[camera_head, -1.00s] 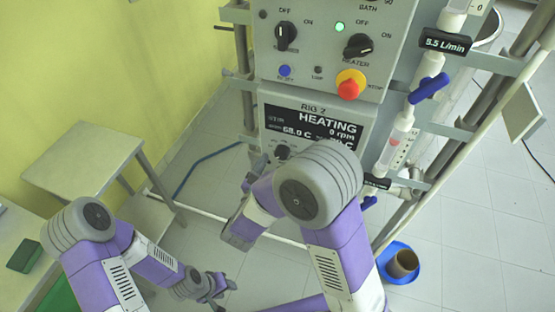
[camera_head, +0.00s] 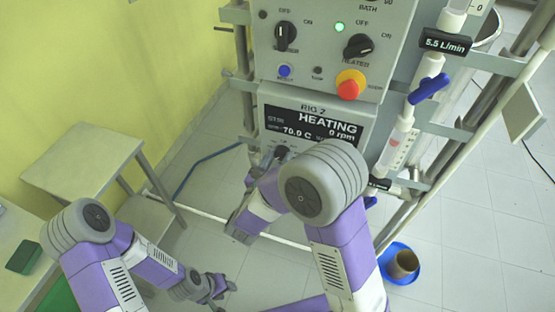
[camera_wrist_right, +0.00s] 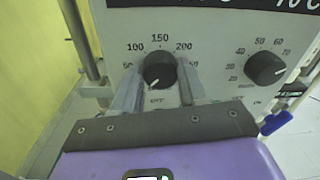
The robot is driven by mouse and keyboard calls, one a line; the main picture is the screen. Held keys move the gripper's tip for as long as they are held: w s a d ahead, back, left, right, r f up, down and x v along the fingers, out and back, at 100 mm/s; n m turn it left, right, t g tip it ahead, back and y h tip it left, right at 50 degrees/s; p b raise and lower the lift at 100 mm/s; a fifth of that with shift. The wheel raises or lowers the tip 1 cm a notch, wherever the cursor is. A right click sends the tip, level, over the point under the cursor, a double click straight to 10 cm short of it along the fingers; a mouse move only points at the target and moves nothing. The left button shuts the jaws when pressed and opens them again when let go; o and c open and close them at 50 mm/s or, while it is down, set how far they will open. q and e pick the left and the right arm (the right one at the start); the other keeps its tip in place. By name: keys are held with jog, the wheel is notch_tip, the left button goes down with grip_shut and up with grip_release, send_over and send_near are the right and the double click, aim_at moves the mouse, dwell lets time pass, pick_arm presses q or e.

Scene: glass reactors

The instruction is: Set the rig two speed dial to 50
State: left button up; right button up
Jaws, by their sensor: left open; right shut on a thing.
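In the right wrist view a black round dial (camera_wrist_right: 160,67) with a scale showing 100, 150 and 200 sits on the grey rig panel. My right gripper (camera_wrist_right: 158,80) has a finger on each side of this dial and is shut on it. The dial's pale mark points to the lower left; the low end of its scale is partly hidden by a finger. In the head view the rig two display (camera_head: 312,125) reads HEATING, 70.0 C and 0 rpm. My left gripper (camera_head: 217,287) is open and empty, low and away from the rig.
A second black dial (camera_wrist_right: 265,68), with a scale up to about 80, is to the right. Above the display are two black switches (camera_head: 286,36) (camera_head: 359,46) and a red stop button (camera_head: 348,88). A grey side table (camera_head: 85,160) stands left.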

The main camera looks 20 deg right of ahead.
jog(key=m+b, duration=0.4)
jog(key=shift+d+f+m+b, duration=0.1)
jog(key=shift+f+m+b, duration=0.1)
jog(key=shift+m+b, duration=0.2)
jog(key=shift+s+r+m+b, duration=0.1)
jog(key=shift+m+b, duration=1.8)
jog(key=shift+b, duration=0.05)
jog(key=o, duration=1.1)
jog(key=shift+r, duration=0.1)
jog(key=shift+c, duration=0.2)
jog(key=p+v, duration=0.1)
jog(key=v, duration=0.6)
jog(key=shift+s, duration=0.25)
jog(key=shift+r, duration=0.1)
